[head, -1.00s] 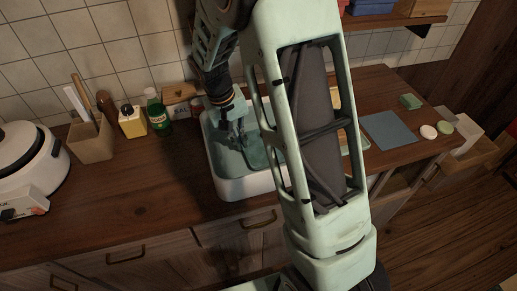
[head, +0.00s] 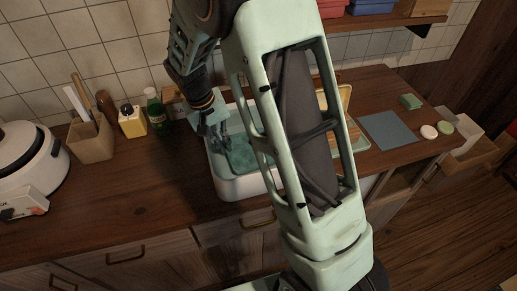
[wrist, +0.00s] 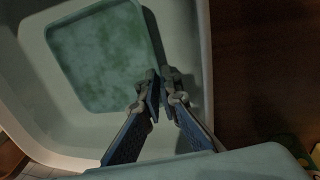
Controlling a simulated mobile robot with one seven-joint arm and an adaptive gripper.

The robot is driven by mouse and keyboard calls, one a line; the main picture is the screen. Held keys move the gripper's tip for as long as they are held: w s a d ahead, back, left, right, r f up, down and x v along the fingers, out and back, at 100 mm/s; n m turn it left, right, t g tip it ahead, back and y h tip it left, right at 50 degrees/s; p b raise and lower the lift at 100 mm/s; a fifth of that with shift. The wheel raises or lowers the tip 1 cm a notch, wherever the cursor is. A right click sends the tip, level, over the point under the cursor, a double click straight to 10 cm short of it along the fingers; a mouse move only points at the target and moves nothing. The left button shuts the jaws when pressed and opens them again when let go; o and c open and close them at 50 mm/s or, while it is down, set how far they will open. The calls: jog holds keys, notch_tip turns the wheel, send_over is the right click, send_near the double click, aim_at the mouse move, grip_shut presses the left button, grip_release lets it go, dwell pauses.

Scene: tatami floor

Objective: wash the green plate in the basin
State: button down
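The green plate (wrist: 100,55) is a rounded square with mottled, cloudy patches. It is inside the white basin (head: 245,187), and its green face shows in the head view (head: 240,153). My gripper (head: 217,133) is low at the basin's left side. In the wrist view its two fingertips (wrist: 160,76) are close together, one on each side of the plate's edge near a corner. They look shut on that edge, though the fingers hide the contact itself. The basin's pale wall (wrist: 182,35) shows beside the fingers. My arm hides the basin's right part in the head view.
A green bottle (head: 156,112), a yellow dispenser (head: 132,121) and a utensil holder (head: 92,142) stand left of the basin. A rice cooker (head: 30,160) is farther left. A wooden rack (head: 346,100), blue-grey mat (head: 389,130) and green sponge (head: 411,102) lie to the right.

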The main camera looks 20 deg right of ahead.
jog(key=shift+d, duration=1.2)
jog(key=d+p+v, duration=0.2)
jog(key=p+v, duration=0.6)
jog(key=v, duration=0.3)
jog(key=shift+r, duration=0.4)
jog(key=shift+w+d, duration=0.1)
jog(key=shift+d, duration=0.05)
jog(key=p+v, duration=0.1)
jog(key=v, duration=0.1)
jog(key=p+v, duration=0.1)
jog(key=v, duration=0.1)
jog(key=shift+d+p, duration=0.35)
jog(key=shift+d, duration=0.05)
dwell(0.4)
